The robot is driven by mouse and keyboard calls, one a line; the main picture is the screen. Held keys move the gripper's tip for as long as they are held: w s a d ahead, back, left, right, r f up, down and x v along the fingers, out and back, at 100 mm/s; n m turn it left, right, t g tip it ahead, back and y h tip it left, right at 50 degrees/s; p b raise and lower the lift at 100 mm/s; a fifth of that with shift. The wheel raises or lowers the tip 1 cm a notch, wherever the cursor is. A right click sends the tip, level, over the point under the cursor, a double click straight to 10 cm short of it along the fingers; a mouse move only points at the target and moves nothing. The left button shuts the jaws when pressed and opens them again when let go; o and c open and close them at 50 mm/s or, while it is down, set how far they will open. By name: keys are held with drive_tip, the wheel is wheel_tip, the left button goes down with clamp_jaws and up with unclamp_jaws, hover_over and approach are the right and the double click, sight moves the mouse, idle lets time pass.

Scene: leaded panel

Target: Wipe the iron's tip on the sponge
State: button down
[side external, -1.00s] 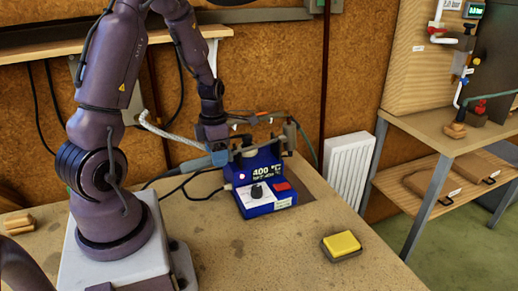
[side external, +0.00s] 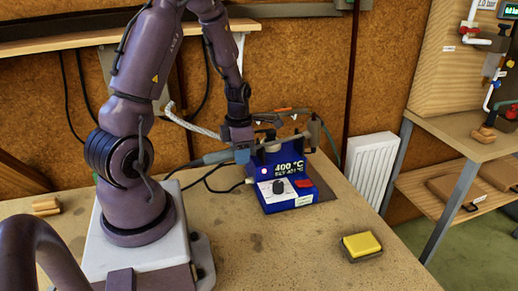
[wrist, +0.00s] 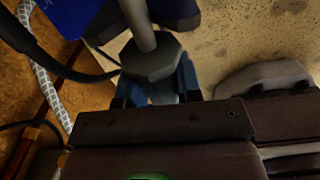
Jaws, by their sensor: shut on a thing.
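The yellow sponge (side external: 361,243) lies in a low dark tray (side external: 362,257) at the front right of the bench in the side view. The soldering iron (side external: 215,157) has a blue-grey handle and sits beside the blue station (side external: 280,182), which reads about 400 °C. My gripper (side external: 242,154) is shut on the iron at the station's upper left, well away from the sponge. In the wrist view, a grey hexagonal collar of the iron (wrist: 152,62) sits between the blue fingers. The iron's tip cannot be made out, and the sponge is not in the wrist view.
Dark cables (side external: 205,175) run left from the station. A holder with a thin arm (side external: 315,130) stands at the station's back right. Wood blocks (side external: 46,205) lie at the far left. The bench (side external: 310,235) between station and sponge is clear.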

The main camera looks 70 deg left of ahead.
drive_tip(key=r, duration=0.9)
drive_tip(key=shift+w+d+r, duration=0.15)
drive_tip(key=shift+w+r, duration=0.05)
drive_tip(key=shift+w, duration=0.05)
drive_tip(key=w+d+f+m+g, duration=0.1)
drive_tip(key=w+d+m, duration=0.15)
drive_tip(key=d, duration=0.65)
drive_tip(key=w+d+f+m, duration=0.2)
drive_tip(key=d+m, duration=0.2)
drive_tip(key=d, duration=0.4)
wheel_tip(320, 180, down, 6)
drive_tip(key=s+d+g+y, duration=0.1)
drive_tip(key=shift+s+d, duration=0.4)
drive_tip(key=shift+f+n, duration=0.25)
drive_tip(key=shift+f, duration=0.25)
drive_tip(key=shift+s+a, duration=0.1)
drive_tip(key=shift+s, duration=0.1)
idle(0.3)
